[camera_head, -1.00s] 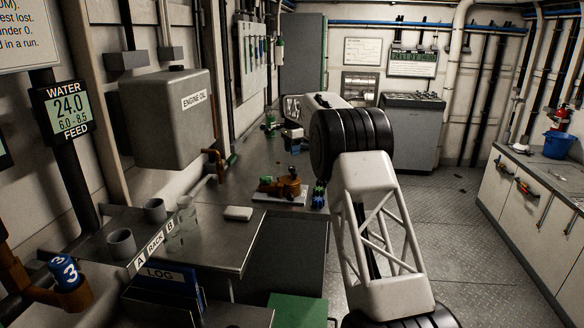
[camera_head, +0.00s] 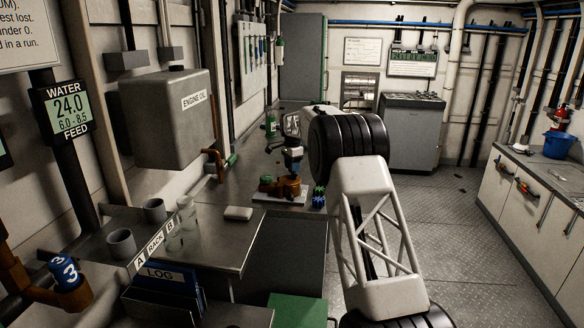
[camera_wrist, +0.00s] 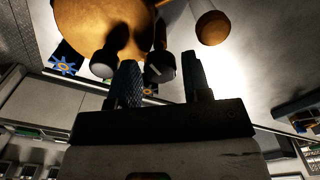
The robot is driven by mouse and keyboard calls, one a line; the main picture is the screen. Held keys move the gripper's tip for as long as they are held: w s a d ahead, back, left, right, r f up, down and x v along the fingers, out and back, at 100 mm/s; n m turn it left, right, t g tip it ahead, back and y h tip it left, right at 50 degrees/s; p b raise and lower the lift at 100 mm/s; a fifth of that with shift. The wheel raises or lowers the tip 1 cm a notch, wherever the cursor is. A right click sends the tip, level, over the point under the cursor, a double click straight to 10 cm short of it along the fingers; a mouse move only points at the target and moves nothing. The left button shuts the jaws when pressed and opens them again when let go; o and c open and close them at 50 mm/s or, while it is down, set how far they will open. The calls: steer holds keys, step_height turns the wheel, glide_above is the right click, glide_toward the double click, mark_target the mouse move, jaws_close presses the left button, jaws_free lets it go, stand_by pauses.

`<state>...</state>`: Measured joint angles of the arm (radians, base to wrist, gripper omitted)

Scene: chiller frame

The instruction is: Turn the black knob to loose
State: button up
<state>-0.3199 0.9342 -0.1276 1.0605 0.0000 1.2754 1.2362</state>
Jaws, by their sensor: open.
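A brown-orange fitting (camera_head: 288,187) sits on a white plate on the bench; it also shows as a large rounded body in the wrist view (camera_wrist: 110,22). In the wrist view a dark knob (camera_wrist: 160,67) with a pale mark on its face sits between my gripper's (camera_wrist: 163,68) two blue-grey fingers. The fingers are apart, one on each side of it in the picture; I see no clear contact. A second dark round part (camera_wrist: 104,62) is left of the fingers. In the head view my gripper (camera_head: 293,166) is right above the fitting and hides the knob.
A blue-and-black toothed part (camera_head: 319,196) stands right of the fitting. A round orange part (camera_wrist: 211,27) is right of the fingers in the wrist view. A green bottle (camera_head: 270,125) stands behind.

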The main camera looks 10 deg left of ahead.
steer(key=shift+f, duration=0.1)
steer(key=c, duration=0.6)
steer(key=shift+c, duration=0.2)
